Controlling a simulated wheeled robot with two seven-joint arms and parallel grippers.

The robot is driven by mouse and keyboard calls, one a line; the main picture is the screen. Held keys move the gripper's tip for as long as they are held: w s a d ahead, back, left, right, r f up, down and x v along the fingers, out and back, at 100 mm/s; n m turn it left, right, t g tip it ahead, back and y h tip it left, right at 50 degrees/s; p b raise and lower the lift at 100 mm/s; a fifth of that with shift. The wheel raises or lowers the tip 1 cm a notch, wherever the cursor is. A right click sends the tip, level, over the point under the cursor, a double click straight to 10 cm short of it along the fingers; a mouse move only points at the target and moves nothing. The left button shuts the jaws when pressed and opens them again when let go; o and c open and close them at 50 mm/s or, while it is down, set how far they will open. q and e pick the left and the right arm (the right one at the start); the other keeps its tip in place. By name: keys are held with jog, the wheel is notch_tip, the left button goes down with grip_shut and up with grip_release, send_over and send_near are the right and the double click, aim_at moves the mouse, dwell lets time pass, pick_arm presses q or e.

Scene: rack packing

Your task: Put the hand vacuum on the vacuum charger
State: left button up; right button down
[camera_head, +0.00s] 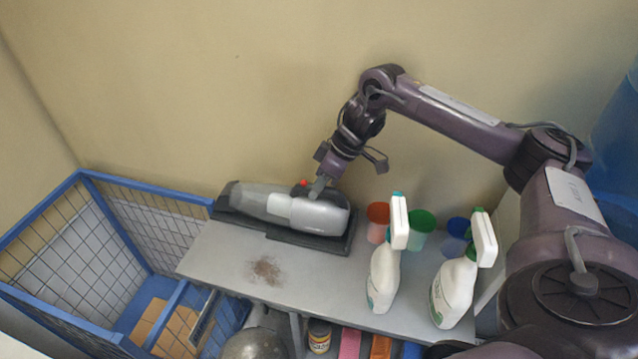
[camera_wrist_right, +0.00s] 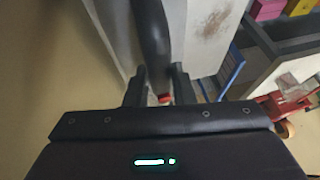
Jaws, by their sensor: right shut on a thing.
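The hand vacuum (camera_head: 290,207), grey and silver with a red button, lies lengthwise at the back of the grey shelf top, over the dark vacuum charger (camera_head: 310,241). From this angle I cannot tell whether it is fully seated or slightly above the charger. My right gripper (camera_head: 318,188) comes down from above and is shut on the vacuum's upper side near the red button. In the right wrist view the two fingers (camera_wrist_right: 160,88) close around the dark handle, with a bit of red between them. My left gripper is in neither view.
Two white spray bottles (camera_head: 384,275) (camera_head: 455,290) stand at the right of the shelf top (camera_head: 225,253). Red, green (camera_head: 421,228) and blue cups stand behind them. A brown dirt patch (camera_head: 266,270) marks the shelf. A blue wire cage (camera_head: 120,230) stands at left.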

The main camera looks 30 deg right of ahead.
jog(key=shift+w+f, duration=0.1)
jog(key=shift+f, duration=0.05)
jog(key=c, duration=1.1)
grip_release()
jog(key=shift+c, duration=0.2)
jog(key=shift+s+f, duration=0.2)
notch_tip(320, 180, up, 5)
jog(key=shift+w+r+b, duration=0.15)
jog(key=shift+r+b, duration=0.05)
jog(key=shift+b, duration=0.15)
notch_tip(320, 180, up, 15)
jog(key=p, duration=0.7)
jog(key=shift+f, duration=0.15)
